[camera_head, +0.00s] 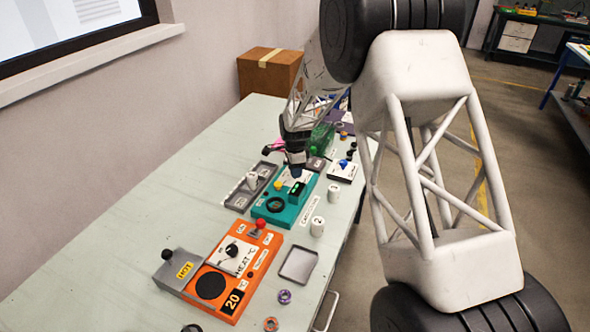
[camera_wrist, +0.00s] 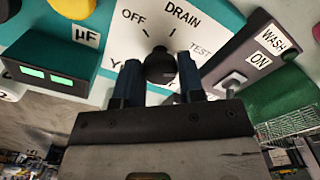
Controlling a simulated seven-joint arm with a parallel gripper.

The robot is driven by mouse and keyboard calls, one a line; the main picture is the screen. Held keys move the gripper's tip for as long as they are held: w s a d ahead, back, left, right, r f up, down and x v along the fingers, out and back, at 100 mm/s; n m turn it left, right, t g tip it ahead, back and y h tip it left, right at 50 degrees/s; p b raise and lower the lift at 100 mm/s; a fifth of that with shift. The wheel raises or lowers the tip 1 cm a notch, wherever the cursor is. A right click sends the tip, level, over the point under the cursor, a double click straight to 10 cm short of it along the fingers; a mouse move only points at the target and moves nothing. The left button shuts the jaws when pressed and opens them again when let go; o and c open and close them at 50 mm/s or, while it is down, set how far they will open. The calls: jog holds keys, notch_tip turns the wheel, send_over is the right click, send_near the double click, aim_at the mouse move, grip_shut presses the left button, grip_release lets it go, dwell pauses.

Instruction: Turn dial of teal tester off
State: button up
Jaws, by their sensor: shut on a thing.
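The teal tester (camera_head: 272,212) stands on the bench, with a round black part, a yellow button and a small green-lit display. In the wrist view, its white dial plate (camera_wrist: 128,40) reads OFF, DRAIN and TEST, and another label is partly hidden. The black dial (camera_wrist: 160,65) is between the two fingers of my gripper (camera_wrist: 160,82), which is shut on it. Which mark the dial points to is unclear. In the head view my gripper (camera_head: 297,172) is over the tester's far end and hides the dial.
An orange heater unit (camera_head: 233,268) with a grey HOT plate (camera_head: 176,270) is nearer. A grey tray (camera_head: 298,264) and white numbered cups (camera_head: 317,227) sit to the right. A grey WASH switch box (camera_wrist: 238,62) is close beside the dial. The bench's left side is clear.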

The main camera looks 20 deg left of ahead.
jog(key=shift+n, duration=0.3)
jog(key=n, duration=1.1)
jog(key=shift+n, duration=0.4)
jog(key=n, duration=1.1)
jog(key=shift+n, duration=0.3)
jog(key=o, duration=0.9)
jog(key=shift+r, duration=0.1)
